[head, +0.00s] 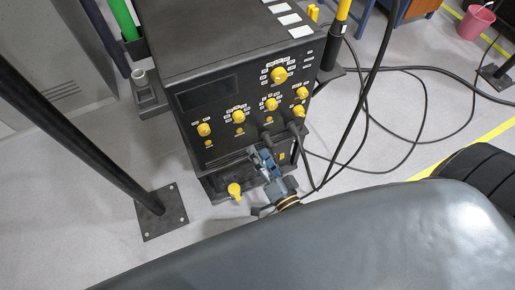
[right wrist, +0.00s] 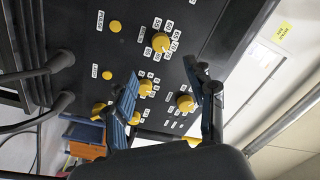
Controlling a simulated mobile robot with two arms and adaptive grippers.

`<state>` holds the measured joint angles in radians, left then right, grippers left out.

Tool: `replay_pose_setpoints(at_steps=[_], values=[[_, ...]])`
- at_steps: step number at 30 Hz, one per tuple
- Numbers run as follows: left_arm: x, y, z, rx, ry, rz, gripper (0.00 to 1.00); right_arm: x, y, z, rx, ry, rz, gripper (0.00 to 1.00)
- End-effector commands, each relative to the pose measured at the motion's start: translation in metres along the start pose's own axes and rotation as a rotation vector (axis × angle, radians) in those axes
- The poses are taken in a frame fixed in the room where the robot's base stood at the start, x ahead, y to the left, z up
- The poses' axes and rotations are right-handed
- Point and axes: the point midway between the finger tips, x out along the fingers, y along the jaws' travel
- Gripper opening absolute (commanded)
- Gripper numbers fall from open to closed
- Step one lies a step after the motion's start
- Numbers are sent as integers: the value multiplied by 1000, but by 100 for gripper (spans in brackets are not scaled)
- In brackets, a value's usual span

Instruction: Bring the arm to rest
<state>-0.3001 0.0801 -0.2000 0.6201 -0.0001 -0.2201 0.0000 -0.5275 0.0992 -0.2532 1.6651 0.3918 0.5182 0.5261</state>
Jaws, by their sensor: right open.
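My right gripper (head: 264,160) is in front of the lower part of a black control box (head: 222,62). In the right wrist view my right gripper (right wrist: 162,68) has its two blue-grey fingers spread apart with nothing between them. Beyond the fingers are yellow knobs with white labels, including one knob (right wrist: 161,42) near the gap. Whether a finger touches the panel is hard to tell. A large grey rounded surface hides most of the arm in the head view. My left gripper is not in view.
Black cables (head: 425,105) plug into the box and loop across the floor at right. A yellow knob (head: 235,190) sticks out low on the box. A black post (head: 75,140) stands at left on a base plate (head: 160,212). A pink bucket (head: 475,22) is at the far right.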

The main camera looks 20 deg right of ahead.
Motion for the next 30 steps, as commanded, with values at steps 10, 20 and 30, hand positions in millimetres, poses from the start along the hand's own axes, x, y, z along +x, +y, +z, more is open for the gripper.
replay_pose_setpoints(at_steps=[10,20,30], values=[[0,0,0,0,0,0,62,0,0,0,0,0,0,55],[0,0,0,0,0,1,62,-10,46,41,-112,-133,90,55],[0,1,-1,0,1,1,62,-130,229,165,-549,-754,408,55]])
